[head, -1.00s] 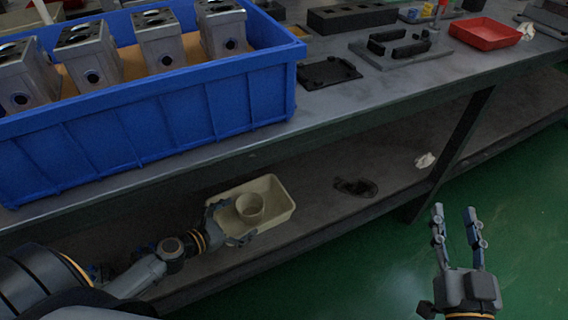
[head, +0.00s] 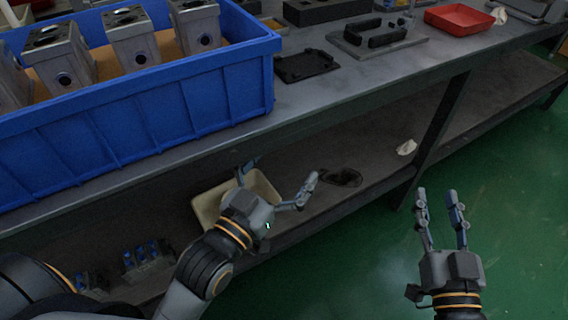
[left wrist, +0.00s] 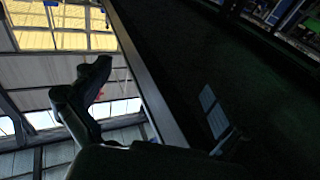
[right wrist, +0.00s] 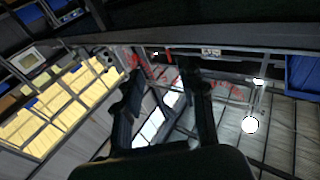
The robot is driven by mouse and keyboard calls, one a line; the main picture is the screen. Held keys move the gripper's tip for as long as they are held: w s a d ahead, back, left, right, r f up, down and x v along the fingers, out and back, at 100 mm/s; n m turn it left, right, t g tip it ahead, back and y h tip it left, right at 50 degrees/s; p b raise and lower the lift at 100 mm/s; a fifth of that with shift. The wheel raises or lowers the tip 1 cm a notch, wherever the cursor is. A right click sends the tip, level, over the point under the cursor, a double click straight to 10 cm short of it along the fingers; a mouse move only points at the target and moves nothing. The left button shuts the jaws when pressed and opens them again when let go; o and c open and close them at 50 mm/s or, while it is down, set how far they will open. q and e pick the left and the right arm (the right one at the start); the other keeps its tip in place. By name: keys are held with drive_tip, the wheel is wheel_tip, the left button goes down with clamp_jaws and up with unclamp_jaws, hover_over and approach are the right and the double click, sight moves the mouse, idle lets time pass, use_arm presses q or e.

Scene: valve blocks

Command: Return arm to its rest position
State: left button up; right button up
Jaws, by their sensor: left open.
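In the head view my left gripper (head: 277,180) is open and empty, its fingers spread wide. It is in front of the lower shelf and overlaps the beige tray (head: 205,207) in the picture. The round cup that was in the tray is hidden now. My right gripper (head: 438,194) is open and empty over the green floor, fingers pointing up. Both right fingers (right wrist: 165,85) show apart in the right wrist view, with nothing between them. The left wrist view is dark, with a finger (left wrist: 92,88) in sight and no held object.
A blue bin (head: 150,115) with several grey valve blocks (head: 133,42) stands on the bench (head: 350,85). A black plate (head: 304,66) and a red tray (head: 460,19) lie on the bench. More blocks (head: 145,257) sit on the lower shelf. Green floor is clear at right.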

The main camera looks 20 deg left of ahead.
idle(0.3)
